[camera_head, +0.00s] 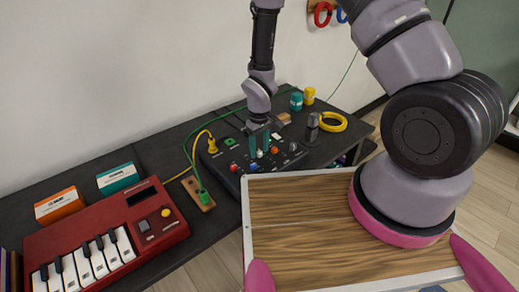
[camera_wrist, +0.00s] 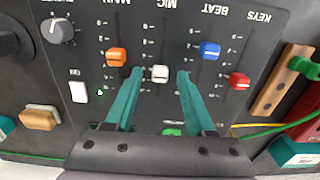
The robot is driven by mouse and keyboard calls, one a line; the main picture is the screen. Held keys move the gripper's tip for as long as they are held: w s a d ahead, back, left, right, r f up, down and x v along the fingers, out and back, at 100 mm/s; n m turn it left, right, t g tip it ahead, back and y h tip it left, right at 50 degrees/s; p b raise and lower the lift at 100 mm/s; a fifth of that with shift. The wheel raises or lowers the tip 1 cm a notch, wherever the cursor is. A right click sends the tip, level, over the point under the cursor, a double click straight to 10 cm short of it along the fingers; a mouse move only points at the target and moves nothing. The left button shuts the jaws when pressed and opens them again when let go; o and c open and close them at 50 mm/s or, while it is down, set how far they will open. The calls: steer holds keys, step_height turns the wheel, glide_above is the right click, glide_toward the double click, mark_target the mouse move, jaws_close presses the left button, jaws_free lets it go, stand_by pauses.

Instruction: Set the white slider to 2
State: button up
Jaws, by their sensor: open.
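The white slider (camera_wrist: 160,74) is a small knob in the MIC column of a black mixer panel (camera_wrist: 165,17), whose lettering is upside down in the wrist view. The scale numbers beside it are too small to read surely. My gripper (camera_wrist: 161,72) is open, with one teal fingertip on each side of the white slider and a gap on both sides. In the head view my gripper (camera_head: 259,147) reaches down over the mixer (camera_head: 235,175), and the white slider shows between the fingers. Contact with the panel cannot be told.
An orange slider (camera_wrist: 116,57) is left of the white one; a blue slider (camera_wrist: 209,50) and a red slider (camera_wrist: 239,81) are right. A dial (camera_wrist: 60,31) and white switch (camera_wrist: 79,92) are also near. A red keyboard (camera_head: 105,235), cables and a yellow coil (camera_head: 333,121) surround the mixer.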

steer(key=shift+f, duration=0.25)
jaws_close()
stand_by(1.4)
